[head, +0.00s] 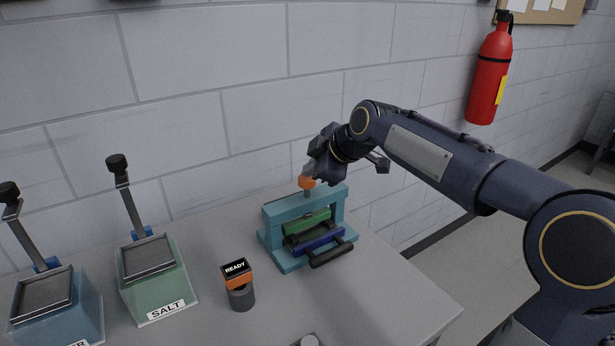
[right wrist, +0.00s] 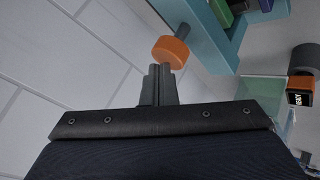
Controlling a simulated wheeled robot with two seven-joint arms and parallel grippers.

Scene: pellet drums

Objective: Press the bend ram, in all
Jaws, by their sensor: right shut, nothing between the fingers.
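The bend ram is an orange knob (head: 307,182) on a grey stem at the top of a teal press frame (head: 272,215). A green block (head: 306,222) and a blue block (head: 318,238) sit inside the press, with a dark handle (head: 332,255) at its front. My right gripper (head: 312,176) is shut and empty, right at the knob. In the right wrist view the shut fingertips (right wrist: 160,72) are close to the orange knob (right wrist: 171,52); I cannot tell whether they touch it. My left gripper is not in view.
A grey post with an orange band and a READY display (head: 236,268) stands left of the press. A green SALT box (head: 158,285) and a blue box (head: 60,310), each with a lever, stand further left. The wall is close behind; a red extinguisher (head: 489,75) hangs right.

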